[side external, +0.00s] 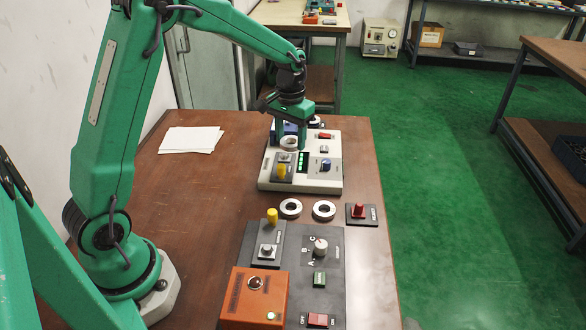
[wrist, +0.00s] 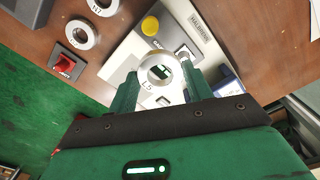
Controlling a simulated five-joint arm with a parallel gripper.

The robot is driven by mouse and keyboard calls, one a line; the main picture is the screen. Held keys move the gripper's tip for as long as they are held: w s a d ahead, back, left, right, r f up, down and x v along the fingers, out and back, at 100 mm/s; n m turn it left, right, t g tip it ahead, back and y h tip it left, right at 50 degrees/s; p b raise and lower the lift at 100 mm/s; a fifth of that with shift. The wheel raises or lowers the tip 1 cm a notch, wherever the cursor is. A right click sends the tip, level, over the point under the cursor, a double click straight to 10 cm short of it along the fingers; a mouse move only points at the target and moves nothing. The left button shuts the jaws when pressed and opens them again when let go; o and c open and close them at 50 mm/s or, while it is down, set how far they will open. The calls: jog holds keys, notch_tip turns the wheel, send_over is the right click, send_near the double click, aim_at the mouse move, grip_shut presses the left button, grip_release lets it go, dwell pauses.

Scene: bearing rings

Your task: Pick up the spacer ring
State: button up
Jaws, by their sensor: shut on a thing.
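My gripper (side external: 290,138) is shut on a light metal ring (side external: 289,143) and holds it over the white control box. The ring also shows in the wrist view (wrist: 170,94), gripped across its sides between the two green fingers of my gripper (wrist: 162,82). Its face has a small mark that looks like "L5", and the box shows through its hole. I cannot read from this whether it is the spacer ring. Two other rings lie flat on the brown table, a left one (side external: 290,199) and a right one (side external: 324,202); they are also at the upper left of the wrist view.
The white control box (side external: 330,185) with a yellow button stands under my gripper. A red-knob switch (side external: 358,211) sits by the table's right edge. Dark panels and an orange box (side external: 240,305) fill the front. White paper (side external: 190,140) lies at the back left; the table's left-middle is clear.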

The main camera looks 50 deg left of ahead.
jog(key=s+d+r, duration=0.2)
jog(key=d+r, duration=0.2)
jog(key=d, duration=0.3)
jog(key=shift+r, duration=0.2)
jog(key=shift+s, duration=0.1)
jog(key=s+d+f, duration=0.1)
jog(key=s+d, duration=0.2)
jog(key=s, duration=0.3)
jog(key=s+d+f, duration=0.1)
jog(key=s+d, duration=0.3)
jog(key=s, duration=0.2)
jog(key=s+d+f, duration=0.1)
jog(key=s+d, duration=0.3)
jog(key=s, duration=0.2)
jog(key=shift+s+d+f, duration=0.15)
jog(key=shift+s+d, duration=0.05)
jog(key=shift+s, duration=0.1)
jog(key=shift+s+f, duration=0.1)
jog(key=shift+s, duration=0.25)
jog(key=shift+f, duration=0.1)
jog(key=shift+f, duration=1.9)
